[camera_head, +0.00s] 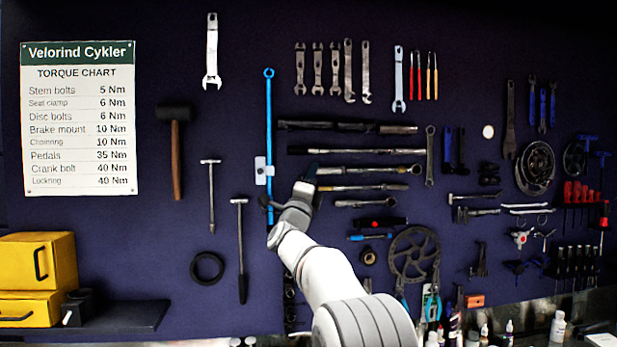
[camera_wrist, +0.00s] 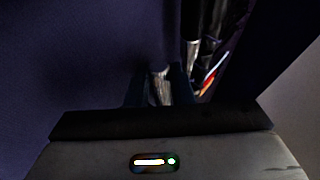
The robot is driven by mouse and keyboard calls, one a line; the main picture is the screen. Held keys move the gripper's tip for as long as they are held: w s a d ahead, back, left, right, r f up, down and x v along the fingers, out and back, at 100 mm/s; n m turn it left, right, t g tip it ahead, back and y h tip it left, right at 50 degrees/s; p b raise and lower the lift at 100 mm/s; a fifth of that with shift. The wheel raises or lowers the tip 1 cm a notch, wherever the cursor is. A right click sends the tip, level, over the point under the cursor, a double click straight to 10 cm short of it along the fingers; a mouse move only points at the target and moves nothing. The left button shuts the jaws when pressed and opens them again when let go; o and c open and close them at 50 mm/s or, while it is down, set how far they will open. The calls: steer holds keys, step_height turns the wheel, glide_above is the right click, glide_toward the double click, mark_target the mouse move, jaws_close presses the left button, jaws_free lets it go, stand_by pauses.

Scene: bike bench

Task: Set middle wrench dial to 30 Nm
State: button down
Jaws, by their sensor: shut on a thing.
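Several wrenches hang level in a stack on the dark wall panel. The middle wrench (camera_head: 362,170) is a silver bar with its right end near a tall spanner. My gripper (camera_head: 311,173) is at the left end of this wrench and covers that end. In the wrist view my gripper (camera_wrist: 160,92) has its two dark fingers close together on a pale metal part (camera_wrist: 161,85), which appears to be the end of the middle wrench. The dial and its scale cannot be read in either view.
A long wrench (camera_head: 368,151) hangs just above and a shorter one (camera_head: 362,187) just below, both close to my gripper. A blue vertical bar (camera_head: 269,120) with a pale tag hangs to the left. A torque chart (camera_head: 78,118) is at far left.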

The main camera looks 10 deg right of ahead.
steer(key=shift+a, duration=0.15)
steer(key=shift+d+r+n+g+y+p, duration=0.1)
steer(key=shift+r+n+g+y+p, duration=0.2)
steer(key=shift+n+g+y+p, duration=1.35)
steer(key=shift+d+r+n+g+y+p, duration=0.1)
steer(key=shift+r+n+g+y+p, duration=0.25)
steer(key=shift+n+g+y+p, duration=1.2)
steer(key=shift+r+n+g+y+p, duration=0.3)
steer(key=shift+n+g+y+p, duration=0.45)
steer(key=shift+g+p, duration=1.65)
steer(key=shift+g, duration=0.5)
steer(key=c, duration=1.3)
jaws_free()
steer(key=shift+o, duration=0.2)
steer(key=shift+r, duration=0.1)
